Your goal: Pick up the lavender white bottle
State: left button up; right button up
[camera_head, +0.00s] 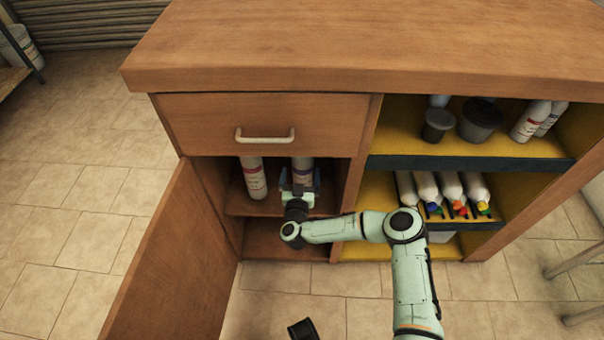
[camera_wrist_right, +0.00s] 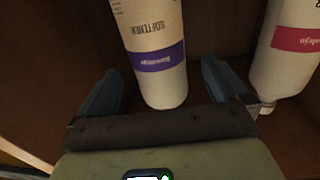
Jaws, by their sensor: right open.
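The lavender white bottle (camera_head: 302,166), white with a purple label band, stands in the open cupboard under the drawer. My right gripper (camera_head: 299,184) is at its front, inside the cupboard opening, and covers its lower part in the head view. In the right wrist view the bottle (camera_wrist_right: 158,62) is between the two spread fingers of the right gripper (camera_wrist_right: 162,80).
A white bottle with a red-pink label (camera_head: 253,178) stands close to the left, and shows at the right in the wrist view (camera_wrist_right: 290,60). The cupboard door (camera_head: 180,255) hangs open. The drawer (camera_head: 265,122) above is shut. Side shelves hold dark tubs (camera_head: 480,120) and several bottles.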

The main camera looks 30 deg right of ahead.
aim_at(302, 171)
jog(key=shift+w+d, duration=0.4)
jog(key=shift+w, duration=0.05)
jog(key=x, duration=0.1)
jog(key=b+x, duration=0.1)
jog(key=shift+w+d+f+b, duration=0.15)
jog(key=shift+d+f+b, duration=0.1)
jog(key=shift+d+b, duration=0.05)
jog(key=shift+b+x, duration=0.35)
jog(key=shift+x, duration=0.65)
jog(key=shift+r, duration=0.2)
grip_shut()
pick_arm(q)
jog(key=f, duration=0.1)
jog(key=w+a+f, duration=0.1)
jog(key=f, duration=0.1)
jog(key=shift+w+a, duration=0.15)
jog(key=shift+a, duration=0.05)
pick_arm(e)
jog(key=shift+w+r, duration=0.1)
jog(key=shift+r, duration=0.1)
